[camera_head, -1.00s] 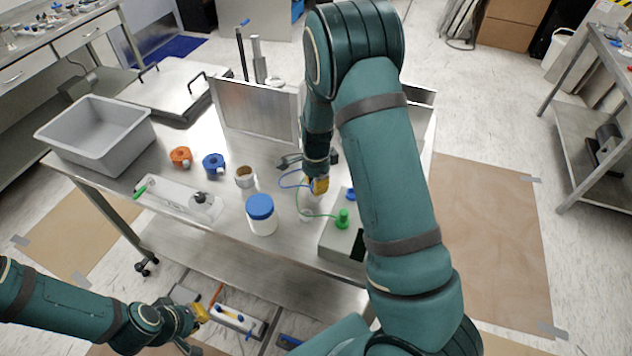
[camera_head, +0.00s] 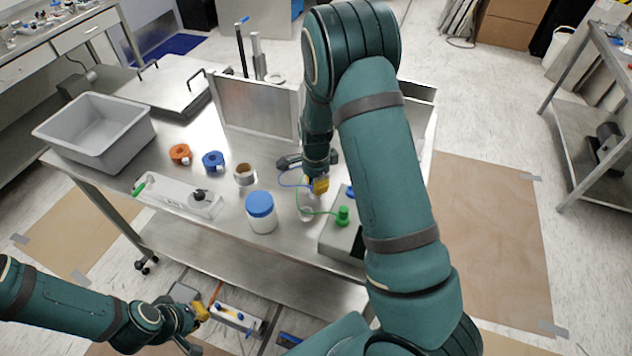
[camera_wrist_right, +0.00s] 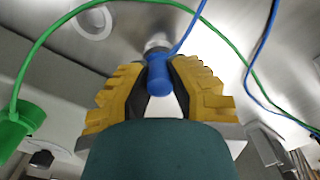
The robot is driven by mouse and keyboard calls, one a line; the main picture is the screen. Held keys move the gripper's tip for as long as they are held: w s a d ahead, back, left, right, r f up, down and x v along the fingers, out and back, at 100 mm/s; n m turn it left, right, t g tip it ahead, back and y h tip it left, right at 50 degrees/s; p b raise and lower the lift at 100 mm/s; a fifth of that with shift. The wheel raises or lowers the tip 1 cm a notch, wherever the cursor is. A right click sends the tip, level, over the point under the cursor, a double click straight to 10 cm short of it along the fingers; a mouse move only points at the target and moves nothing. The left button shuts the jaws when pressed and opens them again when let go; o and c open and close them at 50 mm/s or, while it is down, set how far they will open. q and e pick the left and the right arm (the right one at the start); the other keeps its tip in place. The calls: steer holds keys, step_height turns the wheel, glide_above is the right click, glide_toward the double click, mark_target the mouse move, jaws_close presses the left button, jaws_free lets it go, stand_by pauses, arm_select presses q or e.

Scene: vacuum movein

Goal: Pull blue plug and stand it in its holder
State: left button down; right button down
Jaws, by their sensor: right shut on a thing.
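The blue plug (camera_wrist_right: 159,75) is between the yellow fingers of my right gripper (camera_wrist_right: 160,88), which is shut on it. A blue tube runs up from the plug in the right wrist view. In the head view the right gripper (camera_head: 318,186) is low over the table, and the plug is hidden there. A clear round piece (camera_head: 306,213), perhaps the holder, stands just in front of the gripper; a round clear shape (camera_wrist_right: 93,20) also shows in the wrist view. My left gripper (camera_head: 199,314) is low at the left, away from the table; its opening is unclear.
A grey box (camera_head: 338,240) with a green plug (camera_head: 343,217) stands right of the gripper. A blue-lidded jar (camera_head: 261,212) is at its left. Tape rolls (camera_head: 213,161), a grey bin (camera_head: 95,135) and an upright metal panel (camera_head: 258,106) are also on the table (camera_head: 225,205).

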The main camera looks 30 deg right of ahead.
stand_by(0.3)
steer(key=shift+c, duration=1.6)
jaws_free()
step_height(320, 180, up, 11)
steer(key=p, duration=0.9)
step_height(320, 180, up, 5)
steer(key=shift+f, duration=0.1)
